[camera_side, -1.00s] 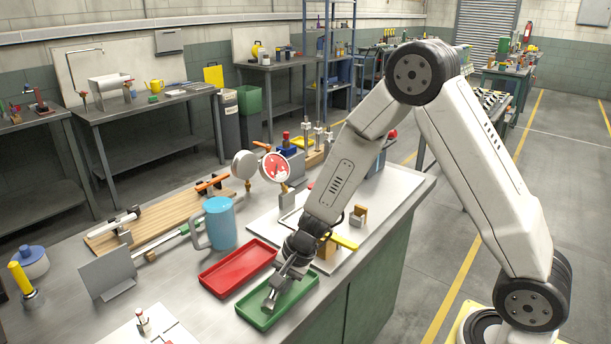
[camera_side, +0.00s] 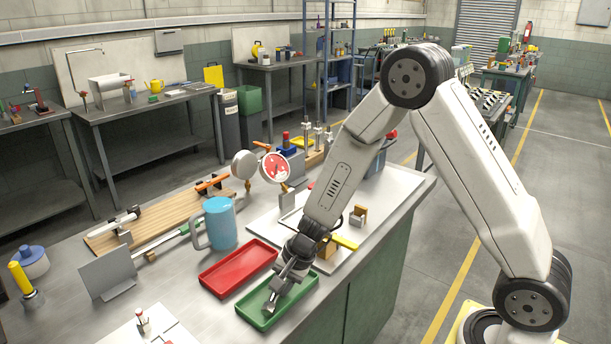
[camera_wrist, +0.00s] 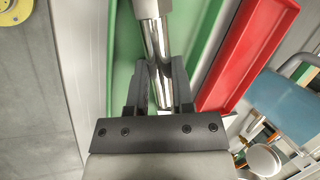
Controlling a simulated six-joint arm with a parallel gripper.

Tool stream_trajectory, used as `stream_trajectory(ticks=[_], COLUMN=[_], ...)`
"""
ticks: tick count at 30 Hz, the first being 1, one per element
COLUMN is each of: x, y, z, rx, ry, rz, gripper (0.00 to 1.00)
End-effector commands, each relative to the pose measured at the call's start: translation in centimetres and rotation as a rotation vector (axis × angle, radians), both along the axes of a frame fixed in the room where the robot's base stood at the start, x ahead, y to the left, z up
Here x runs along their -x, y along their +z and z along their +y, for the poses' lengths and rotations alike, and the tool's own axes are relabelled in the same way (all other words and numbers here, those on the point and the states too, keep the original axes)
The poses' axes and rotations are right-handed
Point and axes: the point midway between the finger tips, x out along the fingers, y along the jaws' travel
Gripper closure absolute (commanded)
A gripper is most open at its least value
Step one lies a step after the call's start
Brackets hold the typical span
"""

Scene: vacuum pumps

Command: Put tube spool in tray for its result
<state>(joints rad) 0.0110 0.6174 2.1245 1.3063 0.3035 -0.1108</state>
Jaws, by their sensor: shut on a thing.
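My gripper (camera_side: 283,287) is low over the green tray (camera_side: 255,318) at the front of the bench. In the wrist view its dark jaws (camera_wrist: 162,92) are shut on the tube spool (camera_wrist: 158,42), a shiny metal tube with a wider end. The spool also shows in the side view (camera_side: 271,302), pointing down into the green tray; I cannot tell whether it touches the tray floor. The red tray (camera_side: 232,272) lies beside the green one and is empty. The green tray (camera_wrist: 124,70) lies under the spool in the wrist view, with the red tray (camera_wrist: 245,55) to its right.
A blue mug (camera_side: 221,224) stands behind the red tray. A dial gauge (camera_side: 275,168) stands further back near a white board (camera_side: 378,207). A grey upright plate (camera_side: 108,274) is at the left. The bench's front edge runs close to the green tray.

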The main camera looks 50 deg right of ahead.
Motion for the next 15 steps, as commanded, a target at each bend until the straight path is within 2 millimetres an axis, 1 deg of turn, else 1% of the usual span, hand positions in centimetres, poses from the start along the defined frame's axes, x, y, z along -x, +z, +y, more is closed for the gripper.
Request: stream_trajectory(ticks=[1, 2, 3, 5, 6, 15], x=[-0.04, -0.04, -0.04, -0.01, 0.03, 0.33], y=[-0.05, -0.05, -0.05, -0.07, -0.1, -0.35], z=[0.0, 0.0, -0.01, -0.02, -0.03, -0.11], rx=[0.0, 0.0, 0.001, 0.001, 0.001, 0.003], ry=[0.0, 0.0, 0.0, 0.0, 0.0, -0.001], rz=[0.0, 0.0, 0.0, 0.0, 0.001, 0.009], gripper=[1.0, 0.65, 0.52, 0.33, 0.3, 0.3])
